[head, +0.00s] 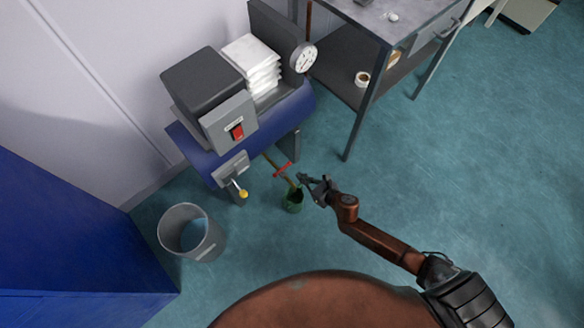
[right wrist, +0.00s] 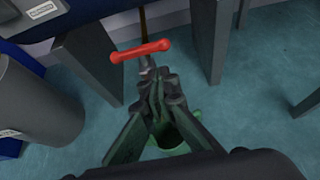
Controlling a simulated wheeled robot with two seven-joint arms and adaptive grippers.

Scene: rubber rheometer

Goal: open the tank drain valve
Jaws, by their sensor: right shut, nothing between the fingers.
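The handle also shows in the right wrist view (right wrist: 140,51), just beyond the fingertips. My right gripper (head: 303,178) is shut and empty, close to the right of the handle; its fingers show in the right wrist view (right wrist: 160,82). A small gap seems to separate fingers and handle; contact is hard to judge. My left gripper is not in view.
A green cup (head: 293,203) stands on the floor under the valve. A grey bin (head: 190,232) stands to the left, near a lever with a yellow knob (head: 243,194). Tank and table legs (head: 352,125) flank the valve. Floor at right is clear.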

